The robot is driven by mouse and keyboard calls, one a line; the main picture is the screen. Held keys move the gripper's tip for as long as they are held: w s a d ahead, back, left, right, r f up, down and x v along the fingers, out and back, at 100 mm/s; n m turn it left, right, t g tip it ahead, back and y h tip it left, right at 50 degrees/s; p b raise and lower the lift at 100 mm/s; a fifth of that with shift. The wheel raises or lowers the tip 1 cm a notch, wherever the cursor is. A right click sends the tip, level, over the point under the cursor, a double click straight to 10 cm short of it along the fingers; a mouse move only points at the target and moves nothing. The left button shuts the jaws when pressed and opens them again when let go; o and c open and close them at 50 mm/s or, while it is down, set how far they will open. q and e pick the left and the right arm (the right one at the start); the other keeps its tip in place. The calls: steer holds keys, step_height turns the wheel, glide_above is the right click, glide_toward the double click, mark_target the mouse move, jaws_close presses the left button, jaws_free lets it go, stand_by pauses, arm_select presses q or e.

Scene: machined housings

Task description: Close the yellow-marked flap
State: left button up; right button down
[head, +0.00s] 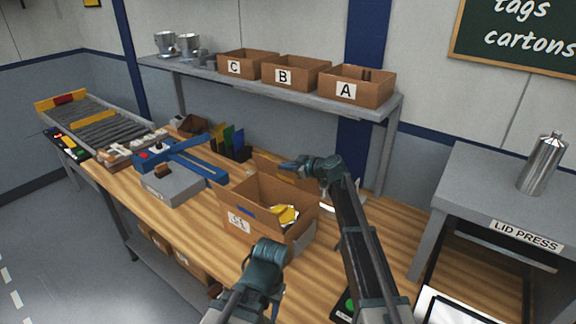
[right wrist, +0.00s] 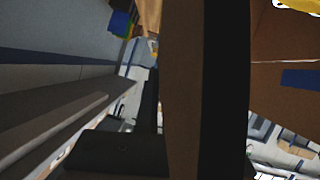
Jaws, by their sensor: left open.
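An open cardboard carton (head: 299,233) stands on the wooden bench, with yellow and white items (head: 285,214) inside. Its back flap (head: 268,168) stands up, partly hidden by my right gripper (head: 290,166); I cannot make out a yellow mark on it for certain. A blue mark (head: 246,211) shows on the carton's front side, and one also shows on brown cardboard in the right wrist view (right wrist: 300,78). My right gripper is at the back flap; its jaw opening is unclear. My left gripper (head: 266,254) is open in front of the carton, its fingertips mostly hidden.
A grey and blue device (head: 172,183) stands left of the carton, with coloured folders (head: 233,142) behind. A shelf (head: 290,92) with boxes marked A, B and C is above. The lid press (head: 515,190) stands at right.

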steer(key=shift+s+a+f, duration=0.15)
steer(key=shift+s+a, duration=0.1)
steer(key=shift+s, duration=0.1)
stand_by(0.3)
steer(key=c, duration=1)
jaws_free()
steer(key=shift+c, duration=0.2)
steer(key=p+v, duration=0.5)
steer(key=v, duration=0.8)
steer(key=shift+s+d+r, duration=0.25)
